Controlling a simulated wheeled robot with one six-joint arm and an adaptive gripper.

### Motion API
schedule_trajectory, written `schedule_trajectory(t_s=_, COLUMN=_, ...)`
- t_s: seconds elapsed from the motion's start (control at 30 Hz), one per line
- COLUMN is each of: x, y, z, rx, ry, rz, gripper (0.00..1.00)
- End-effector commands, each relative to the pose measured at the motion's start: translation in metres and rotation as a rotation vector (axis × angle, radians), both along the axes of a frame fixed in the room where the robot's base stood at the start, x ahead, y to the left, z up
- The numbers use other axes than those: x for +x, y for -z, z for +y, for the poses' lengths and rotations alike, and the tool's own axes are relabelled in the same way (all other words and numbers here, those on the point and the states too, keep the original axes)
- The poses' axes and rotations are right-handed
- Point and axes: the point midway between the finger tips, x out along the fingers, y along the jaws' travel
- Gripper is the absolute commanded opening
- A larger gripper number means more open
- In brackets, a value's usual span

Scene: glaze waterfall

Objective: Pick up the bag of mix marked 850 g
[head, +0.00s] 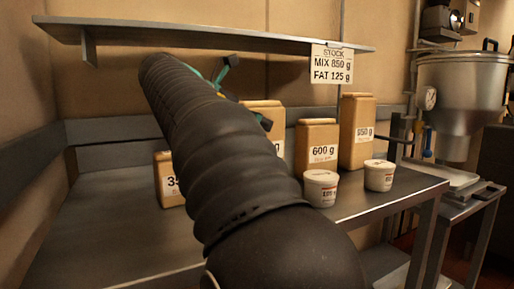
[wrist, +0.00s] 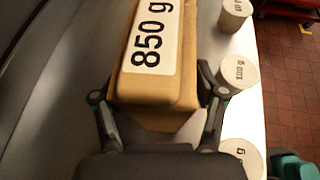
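A tan bag labelled 850 g (wrist: 150,88) fills the middle of the wrist view, its label turned sideways. My gripper (wrist: 160,97) is open, with one finger on each side of the bag's near end. I cannot tell whether either finger touches it. In the head view my gripper (head: 246,92) is mostly hidden behind my arm, by a partly covered tan bag (head: 264,105) whose label shows only a "g". A tall bag (head: 357,146) at the right has a small label that looks like 950 g.
A 600 g bag (head: 316,136) and a bag with a label starting with 3 (head: 162,190) stand on the metal table (head: 100,235). Two white tubs (head: 320,190) (head: 379,177) stand at the front edge. A shelf (head: 200,35) with a stock sign (head: 331,65) hangs above.

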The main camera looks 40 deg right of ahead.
Motion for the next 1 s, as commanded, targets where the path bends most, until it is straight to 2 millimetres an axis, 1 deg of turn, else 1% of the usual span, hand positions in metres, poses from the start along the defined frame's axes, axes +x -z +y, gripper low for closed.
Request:
schedule_trajectory(t_s=0.03, x=0.001, y=0.001, z=0.000, rx=0.002, ry=-0.001, rz=0.000, gripper=0.15)
schedule_trajectory(t_s=0.1, x=0.001, y=0.001, z=0.000, rx=0.002, ry=-0.002, rz=0.001, gripper=0.00)
schedule_trajectory(t_s=0.43, x=0.001, y=0.000, z=0.000, rx=0.001, ry=-0.002, rz=0.000, gripper=0.00)
schedule_trajectory(t_s=0.57, x=0.001, y=-0.006, z=0.000, rx=0.001, ry=-0.002, rz=0.000, gripper=0.00)
schedule_trajectory(t_s=0.67, x=0.001, y=-0.019, z=0.000, rx=0.000, ry=-0.002, rz=-0.003, gripper=0.00)
schedule_trajectory(t_s=0.87, x=0.001, y=-0.059, z=0.000, rx=-0.001, ry=-0.001, rz=-0.005, gripper=0.00)
schedule_trajectory(t_s=0.9, x=0.002, y=-0.061, z=0.000, rx=-0.001, ry=-0.001, rz=-0.004, gripper=0.00)
schedule_trajectory(t_s=1.0, x=0.001, y=-0.074, z=0.000, rx=-0.001, ry=-0.001, rz=-0.005, gripper=0.00)
